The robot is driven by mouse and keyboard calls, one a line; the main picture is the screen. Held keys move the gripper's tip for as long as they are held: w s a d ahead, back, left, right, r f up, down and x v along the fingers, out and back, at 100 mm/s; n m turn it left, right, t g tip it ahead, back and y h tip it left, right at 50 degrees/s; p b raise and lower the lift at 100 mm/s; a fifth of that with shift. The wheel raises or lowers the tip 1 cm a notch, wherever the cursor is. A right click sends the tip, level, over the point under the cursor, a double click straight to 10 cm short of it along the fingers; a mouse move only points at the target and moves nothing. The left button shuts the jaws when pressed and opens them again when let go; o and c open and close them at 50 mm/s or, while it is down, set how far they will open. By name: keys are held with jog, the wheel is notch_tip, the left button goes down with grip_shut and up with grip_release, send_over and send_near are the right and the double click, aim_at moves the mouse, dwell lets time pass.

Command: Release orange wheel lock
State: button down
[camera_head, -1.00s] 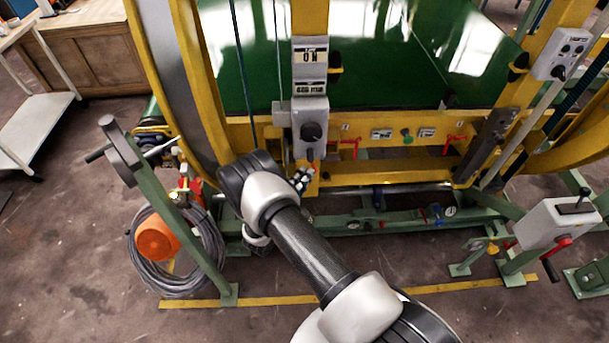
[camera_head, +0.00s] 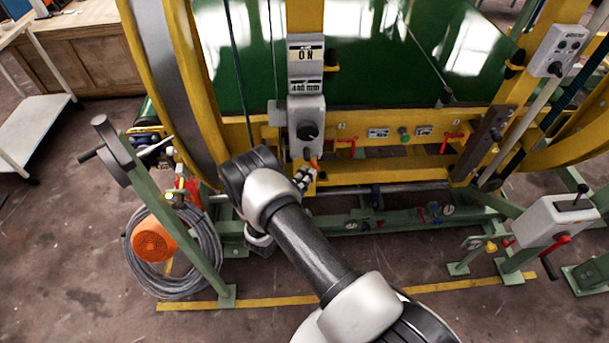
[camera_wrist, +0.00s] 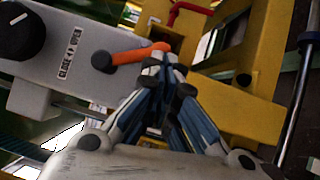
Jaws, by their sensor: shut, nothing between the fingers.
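The orange lever (camera_wrist: 140,53) sticks out from the lower face of a grey control box (camera_wrist: 60,60) in the wrist view. In the head view the orange lever (camera_head: 315,164) is a tiny spot below the grey box (camera_head: 306,120) on the yellow post. My gripper (camera_wrist: 163,65) is shut and empty. Its fingertips are right at the lever's free end in the wrist view, and I cannot tell if they touch it. In the head view my gripper (camera_head: 304,180) is just below the box, partly hidden by my wrist.
The yellow frame (camera_head: 385,172) lies close behind my gripper. A red lever (camera_wrist: 185,10) is on the frame at the top of the wrist view. A grey box (camera_head: 555,222) stands at right.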

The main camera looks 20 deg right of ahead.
jog(key=shift+s+d, duration=0.2)
jog(key=shift+d, duration=0.5)
dwell(1.6)
jog(key=shift+b, duration=0.35)
jog(key=s+a+f+b, duration=0.2)
jog(key=s+a+f, duration=0.4)
jog(key=a, duration=0.3)
jog(key=shift+s+a, duration=0.15)
jog(key=shift+s, duration=0.25)
jog(key=shift+f, duration=0.1)
